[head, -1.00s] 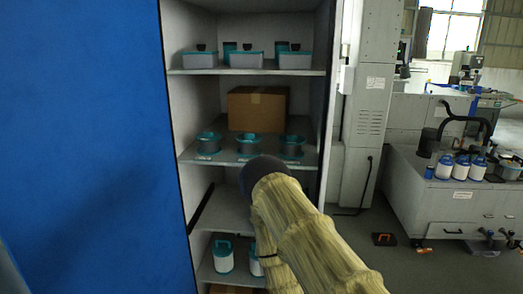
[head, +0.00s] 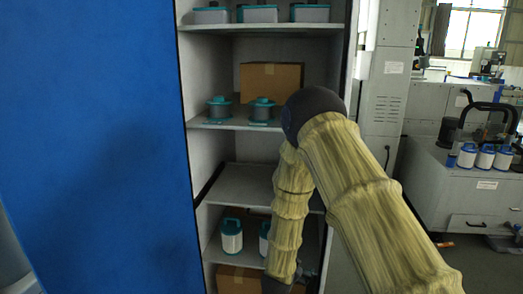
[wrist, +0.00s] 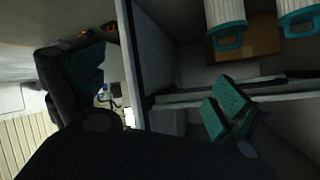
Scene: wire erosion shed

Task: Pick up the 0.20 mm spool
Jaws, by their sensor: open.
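Two grey spools with teal flanges stand on the middle shelf in the head view, a left one (head: 219,109) and a right one (head: 262,110). My arm covers the shelf to their right. The size labels are too small to read, so I cannot tell which spool is 0.20 mm. My gripper (wrist: 152,92) is open and empty in the wrist view, its teal-padded fingers wide apart. In the head view its dark end is low at the bottom edge, below the spools' shelf and mostly hidden. No spool shows clearly in the wrist view.
White canisters with teal handles (head: 232,236) stand on the lower shelf; they show inverted in the wrist view (wrist: 225,22). A cardboard box (head: 271,80) stands behind the spools. The shelf below the spools (head: 243,183) looks bare. A blue panel (head: 90,150) borders the left.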

